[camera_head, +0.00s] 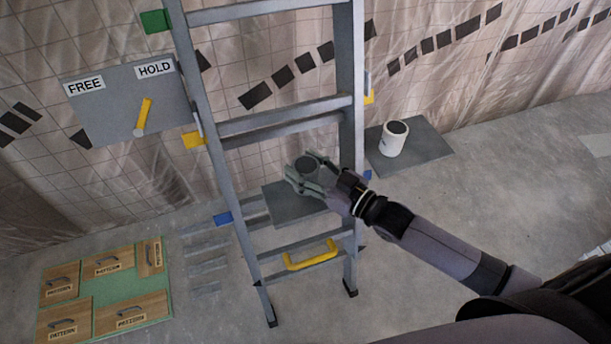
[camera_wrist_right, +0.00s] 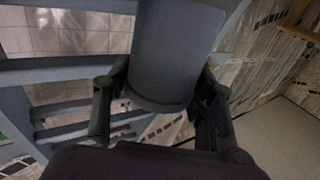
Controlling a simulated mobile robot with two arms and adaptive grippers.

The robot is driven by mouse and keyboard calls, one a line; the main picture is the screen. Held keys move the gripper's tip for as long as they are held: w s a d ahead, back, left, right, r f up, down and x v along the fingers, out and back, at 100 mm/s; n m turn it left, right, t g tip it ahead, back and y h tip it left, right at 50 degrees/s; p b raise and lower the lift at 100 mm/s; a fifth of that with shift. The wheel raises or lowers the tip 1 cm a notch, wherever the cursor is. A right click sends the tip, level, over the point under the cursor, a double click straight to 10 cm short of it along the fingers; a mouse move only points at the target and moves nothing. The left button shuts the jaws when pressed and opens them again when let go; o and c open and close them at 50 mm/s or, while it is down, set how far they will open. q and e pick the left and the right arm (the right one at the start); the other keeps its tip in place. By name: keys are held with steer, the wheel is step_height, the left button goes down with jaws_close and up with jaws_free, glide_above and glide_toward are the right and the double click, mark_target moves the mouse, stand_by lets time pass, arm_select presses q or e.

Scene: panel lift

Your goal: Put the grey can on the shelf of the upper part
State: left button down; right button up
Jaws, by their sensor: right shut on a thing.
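The grey can (camera_head: 307,166) is held between the fingers of my right gripper (camera_head: 306,176), in front of the grey ladder (camera_head: 217,155). In the right wrist view the can (camera_wrist_right: 175,55) fills the space between the fingertips of my right gripper (camera_wrist_right: 160,100). A flat dark grey plate (camera_head: 290,207) shows below the gripper, between the ladder's rails. I cannot tell whether it is the shelf or lies on the floor. The can is apart from it in the picture. My left gripper is out of view.
A yellow handle (camera_head: 311,257) sits low on the ladder. A panel (camera_head: 108,112) marked FREE and HOLD carries a yellow lever (camera_head: 144,114) pointing towards HOLD. A white can (camera_head: 393,139) stands on a dark mat (camera_head: 428,152). Wooden pattern pieces (camera_head: 70,291) lie lower left.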

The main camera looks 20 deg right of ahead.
steer(key=shift+f, duration=1.7)
steer(key=shift+f, duration=0.1)
steer(key=o, duration=1.3)
steer(key=shift+f, duration=0.1)
steer(key=shift+s+r, duration=0.1)
steer(key=shift+r, duration=0.15)
steer(key=v, duration=1.2)
steer(key=shift+b, duration=0.4)
steer(key=shift+f, duration=0.1)
